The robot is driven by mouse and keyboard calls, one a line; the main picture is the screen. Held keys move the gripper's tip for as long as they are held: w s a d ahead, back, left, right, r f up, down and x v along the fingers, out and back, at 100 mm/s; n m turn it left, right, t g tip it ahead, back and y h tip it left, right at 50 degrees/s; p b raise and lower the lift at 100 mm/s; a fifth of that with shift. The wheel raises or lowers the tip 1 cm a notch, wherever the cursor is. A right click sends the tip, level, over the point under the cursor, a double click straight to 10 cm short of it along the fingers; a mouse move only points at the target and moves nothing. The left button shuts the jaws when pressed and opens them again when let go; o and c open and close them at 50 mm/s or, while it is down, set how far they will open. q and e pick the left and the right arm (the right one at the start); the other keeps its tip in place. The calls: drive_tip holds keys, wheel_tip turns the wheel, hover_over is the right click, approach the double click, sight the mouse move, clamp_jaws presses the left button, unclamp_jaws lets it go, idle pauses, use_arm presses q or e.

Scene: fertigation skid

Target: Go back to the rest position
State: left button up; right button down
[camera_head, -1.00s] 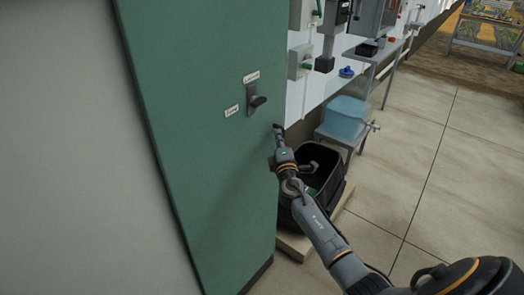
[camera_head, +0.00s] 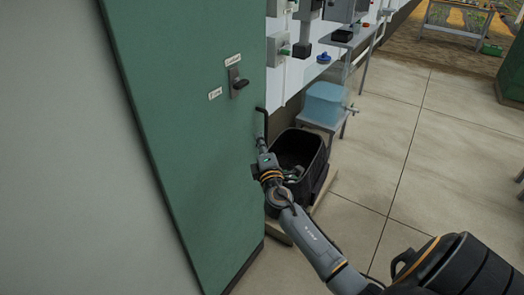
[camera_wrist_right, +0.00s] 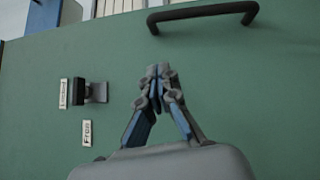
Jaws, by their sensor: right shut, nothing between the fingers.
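My right gripper (camera_head: 261,144) is in front of the green cabinet door (camera_head: 190,140), below the dark door handle (camera_head: 261,121) in the head view. In the right wrist view its two fingers (camera_wrist_right: 161,85) are closed together with nothing between them. They point toward the black bar handle (camera_wrist_right: 204,12), with a gap visible between them in the picture. The dark latch knob (camera_head: 238,84) sits left of the gripper on the door. It also shows in the wrist view (camera_wrist_right: 90,92), beside two small white labels. My left gripper is not in view.
A black open bin (camera_head: 313,150) stands on a low base just behind my right arm. A small table with a translucent blue tank (camera_head: 324,103) stands beyond it. Wall boxes (camera_head: 279,50) are farther back. The tiled floor (camera_head: 440,150) to the right is largely clear.

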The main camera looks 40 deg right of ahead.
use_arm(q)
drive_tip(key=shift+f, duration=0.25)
use_arm(e)
drive_tip(key=v, duration=0.3)
drive_tip(key=shift+s+a, duration=0.2)
drive_tip(key=shift+s, duration=0.05)
drive_tip(key=s+a+f+m+g+y, duration=0.2)
drive_tip(key=s+f+g, duration=0.15)
drive_tip(key=f, duration=0.95)
drive_tip(key=s+a+f+m+g+y, duration=0.1)
drive_tip(key=s+a+f+g, duration=0.3)
drive_tip(key=f, duration=0.8)
drive_tip(key=s+a+f+m+g+y, duration=0.15)
drive_tip(key=s+f, duration=0.45)
drive_tip(key=f, duration=0.7)
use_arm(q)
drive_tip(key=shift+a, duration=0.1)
use_arm(e)
drive_tip(key=s+a+f+m+g+y, duration=0.1)
drive_tip(key=s+f, duration=0.5)
drive_tip(key=s, duration=0.6)
drive_tip(key=s+a+f+m+g+y, duration=0.1)
drive_tip(key=s+a+f+m+g, duration=0.3)
drive_tip(key=s+f, duration=0.3)
drive_tip(key=s+a+f+m+g+y, duration=0.1)
drive_tip(key=s+a+f+m+g, duration=0.2)
drive_tip(key=s, duration=1.5)
wheel_tip(320, 180, down, 4)
drive_tip(key=shift+a+f, duration=0.1)
drive_tip(key=shift+a, duration=0.45)
